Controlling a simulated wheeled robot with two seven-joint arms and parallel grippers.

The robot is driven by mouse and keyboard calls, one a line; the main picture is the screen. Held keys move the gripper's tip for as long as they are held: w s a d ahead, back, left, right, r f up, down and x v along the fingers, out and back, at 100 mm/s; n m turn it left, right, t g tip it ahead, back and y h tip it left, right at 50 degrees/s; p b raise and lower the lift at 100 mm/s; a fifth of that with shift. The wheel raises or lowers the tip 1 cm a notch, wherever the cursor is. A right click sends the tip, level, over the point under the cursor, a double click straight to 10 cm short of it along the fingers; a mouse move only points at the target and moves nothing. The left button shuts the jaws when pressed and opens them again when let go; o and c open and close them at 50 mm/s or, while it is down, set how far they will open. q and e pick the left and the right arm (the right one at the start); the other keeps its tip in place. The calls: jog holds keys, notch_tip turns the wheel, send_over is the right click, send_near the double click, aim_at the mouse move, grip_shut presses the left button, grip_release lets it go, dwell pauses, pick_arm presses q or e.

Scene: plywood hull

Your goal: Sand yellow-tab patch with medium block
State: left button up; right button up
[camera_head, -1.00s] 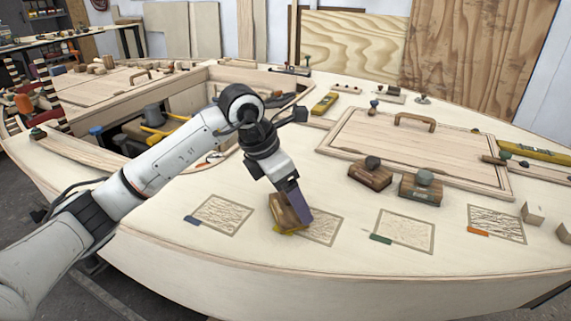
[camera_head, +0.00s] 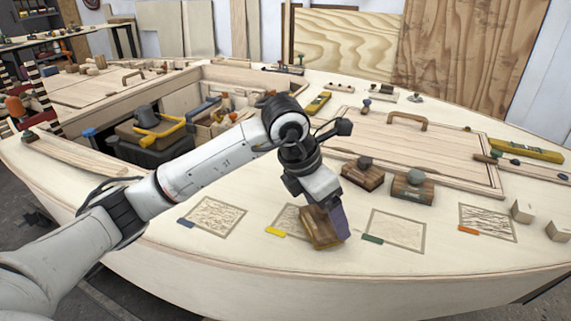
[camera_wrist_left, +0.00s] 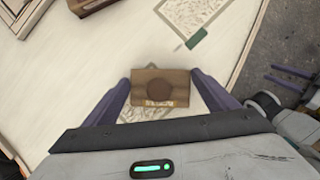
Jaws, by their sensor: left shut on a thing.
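My left gripper (camera_head: 328,224) is shut on a wooden sanding block (camera_head: 317,232). In the left wrist view the block (camera_wrist_left: 150,80) sits between the purple fingers, with a round brown knob and a small label too blurred to read. The yellow-tab patch (camera_head: 287,217) lies on the pale deck, its yellow tab (camera_head: 275,232) at its lower left corner. The block is over the patch's right end and hides part of it. I cannot tell whether the block touches the surface.
Patches with a blue tab (camera_head: 187,223), a green tab (camera_head: 372,239) and an orange tab (camera_head: 468,231) lie alongside. Two more knobbed blocks, one dark-knobbed (camera_head: 362,178) and one grey-green-knobbed (camera_head: 412,190), stand behind. Pale wooden cubes (camera_head: 522,211) stand at the right.

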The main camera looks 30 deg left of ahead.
aim_at(307, 211)
pick_arm(q)
jog(key=shift+d, duration=0.85)
jog(key=shift+c, duration=0.2)
jog(key=shift+w+a+f, duration=0.1)
jog(key=shift+w+a, duration=0.05)
jog(key=shift+a, duration=0.15)
jog(key=shift+s+a+b, duration=0.2)
jog(key=shift+a+b, duration=0.1)
jog(key=shift+a, duration=1.1)
jog(key=shift+s+a+b, duration=0.2)
jog(key=shift+a+b, duration=0.05)
jog(key=shift+a, duration=1.1)
jog(key=shift+s+a+b, duration=0.15)
jog(key=shift+a+b, duration=0.05)
jog(key=shift+a, duration=1.15)
jog(key=shift+s+a+b, duration=0.1)
jog(key=shift+a+b, duration=0.05)
jog(key=shift+a, duration=1.15)
notch_tip(307, 211, up, 3)
jog(key=shift+a+f+p, duration=0.1)
jog(key=shift+p, duration=0.65)
jog(key=shift+r, duration=0.3)
notch_tip(307, 211, up, 5)
jog(key=p, duration=0.4)
pick_arm(e)
jog(key=r, duration=0.2)
jog(key=shift+s+r, duration=0.3)
jog(key=shift+s, duration=0.05)
